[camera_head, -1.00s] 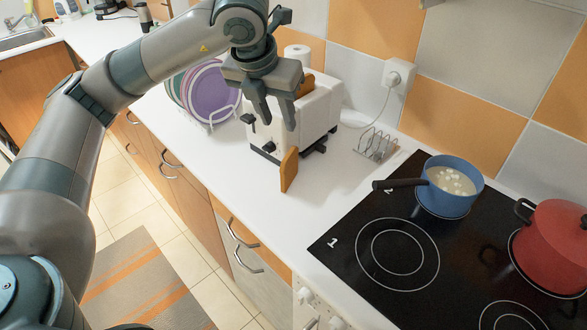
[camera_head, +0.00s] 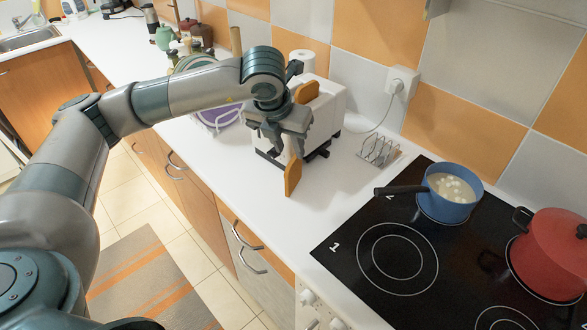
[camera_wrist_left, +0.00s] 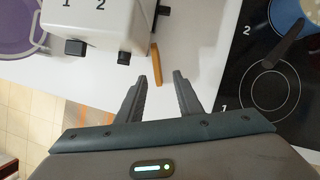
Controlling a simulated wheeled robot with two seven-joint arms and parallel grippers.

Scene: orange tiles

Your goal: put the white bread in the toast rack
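A brown-crusted slice of bread (camera_head: 292,178) stands upright, nearly edge-on, on the counter in front of the white toaster (camera_head: 324,112). Its white face is not visible, so I cannot tell its kind. It also shows in the left wrist view (camera_wrist_left: 155,64) as a thin strip just beyond the fingertips. Another brown slice (camera_head: 307,92) sticks up from the toaster. The wire toast rack (camera_head: 379,150) stands by the wall, right of the toaster, and looks empty. My left gripper (camera_head: 287,150) is open, pointing down just above the standing slice. It is empty. My right gripper is out of view.
The black hob (camera_head: 385,235) lies to the right, with a blue pot (camera_head: 455,205) and a red pot (camera_head: 550,253). Plates in a holder (camera_head: 220,116) are left of the toaster. A plug cord (camera_head: 384,112) runs along the wall.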

